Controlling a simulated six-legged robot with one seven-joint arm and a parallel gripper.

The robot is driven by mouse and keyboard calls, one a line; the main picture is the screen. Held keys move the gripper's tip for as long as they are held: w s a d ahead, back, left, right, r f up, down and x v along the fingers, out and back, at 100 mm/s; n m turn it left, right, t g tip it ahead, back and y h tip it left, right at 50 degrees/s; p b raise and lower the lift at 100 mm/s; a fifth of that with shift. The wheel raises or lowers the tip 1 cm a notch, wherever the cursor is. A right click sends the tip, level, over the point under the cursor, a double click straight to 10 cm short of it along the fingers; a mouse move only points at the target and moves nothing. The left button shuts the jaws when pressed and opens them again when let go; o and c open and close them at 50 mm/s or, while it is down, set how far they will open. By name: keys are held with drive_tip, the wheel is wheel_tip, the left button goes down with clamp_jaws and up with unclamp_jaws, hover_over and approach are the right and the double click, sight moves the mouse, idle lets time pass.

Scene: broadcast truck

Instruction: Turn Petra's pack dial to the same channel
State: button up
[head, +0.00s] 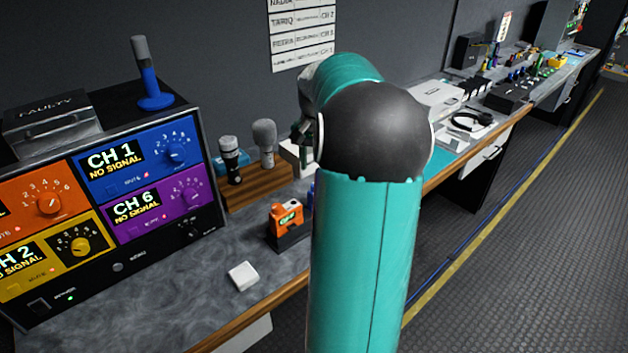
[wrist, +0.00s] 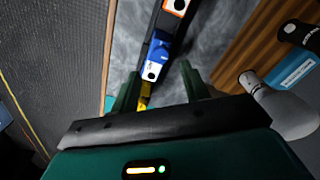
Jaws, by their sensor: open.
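My gripper (wrist: 160,82) is open in the wrist view, its two dark green fingers apart above a row of packs, nothing held. The blue pack (wrist: 157,55) lies between and beyond the fingertips, with the yellow pack (wrist: 144,95) nearer the left finger and the orange pack (wrist: 177,5) at the top edge. In the head view the orange pack (head: 285,218) stands in a dark holder, and my arm hides most of the blue one. A wall list (head: 302,35) has a Petra row, its colour word too small to read. I cannot tell which pack is Petra's.
The receiver rack (head: 118,268) has orange, blue, yellow and purple panels with dials; blue shows CH 1, yellow CH 2, purple CH 6. Microphones (head: 265,143) stand in a wooden block (head: 258,190) behind the packs. A white square block (head: 243,276) lies on the bench.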

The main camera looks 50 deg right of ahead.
wheel_tip(320, 180, down, 6)
drive_tip(key=shift+w, duration=0.1)
drive_tip(key=c, duration=1)
